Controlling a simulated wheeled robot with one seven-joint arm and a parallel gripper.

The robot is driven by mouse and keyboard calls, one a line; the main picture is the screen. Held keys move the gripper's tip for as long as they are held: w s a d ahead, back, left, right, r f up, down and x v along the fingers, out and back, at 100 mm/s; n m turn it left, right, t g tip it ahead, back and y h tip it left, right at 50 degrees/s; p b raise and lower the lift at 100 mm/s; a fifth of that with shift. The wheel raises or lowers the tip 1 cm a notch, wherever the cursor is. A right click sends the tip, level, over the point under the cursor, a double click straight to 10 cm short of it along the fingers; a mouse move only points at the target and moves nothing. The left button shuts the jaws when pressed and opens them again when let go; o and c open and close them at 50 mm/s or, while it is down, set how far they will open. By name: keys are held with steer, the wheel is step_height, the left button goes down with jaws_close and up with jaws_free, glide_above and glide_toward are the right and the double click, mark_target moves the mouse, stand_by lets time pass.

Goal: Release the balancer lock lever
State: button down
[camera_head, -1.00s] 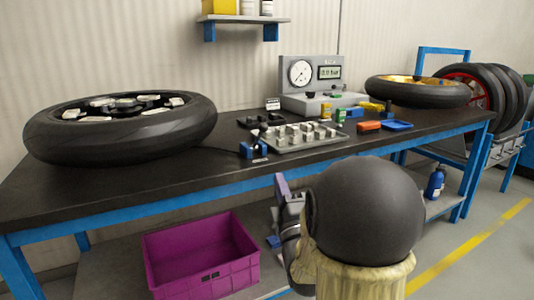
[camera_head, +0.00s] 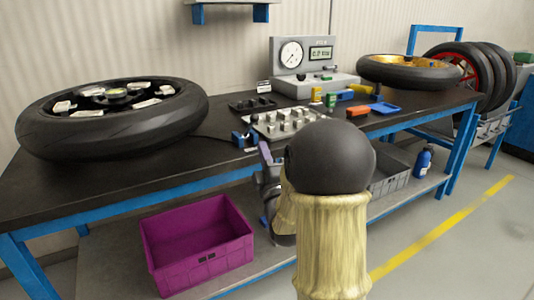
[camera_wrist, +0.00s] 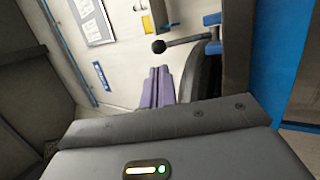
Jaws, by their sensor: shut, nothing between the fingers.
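My gripper (camera_head: 264,152) shows purple fingers beside the bench's front edge in the head view, next to a small blue device (camera_head: 243,140). In the wrist view my gripper (camera_wrist: 158,70) has its two purple fingers together, with nothing between them. Just beyond the fingertips there, a grey lever (camera_wrist: 185,41) with a black ball knob (camera_wrist: 158,46) runs to a blue mount (camera_wrist: 213,33). It looks like the lock lever, and the fingers seem apart from it. In the head view my arm hides the area below the fingers, and I cannot make out the lever.
A large tyre (camera_head: 120,130) lies on the left of the black bench (camera_head: 60,185). A parts tray (camera_head: 262,132) and a gauge unit (camera_head: 310,80) stand behind my gripper. A magenta crate (camera_head: 195,245) sits on the lower shelf.

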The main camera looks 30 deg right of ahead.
mark_target(255, 122)
steer(key=p+x, duration=0.5)
steer(key=x, duration=0.1)
steer(key=shift+s+r, duration=0.15)
steer(key=shift+w+r+p, duration=0.1)
steer(key=shift+w+p, duration=0.3)
steer(key=shift+w, duration=0.2)
steer(key=shift+d+r+y, duration=0.1)
steer(key=shift+r+y, duration=0.05)
steer(key=shift+y, duration=0.15)
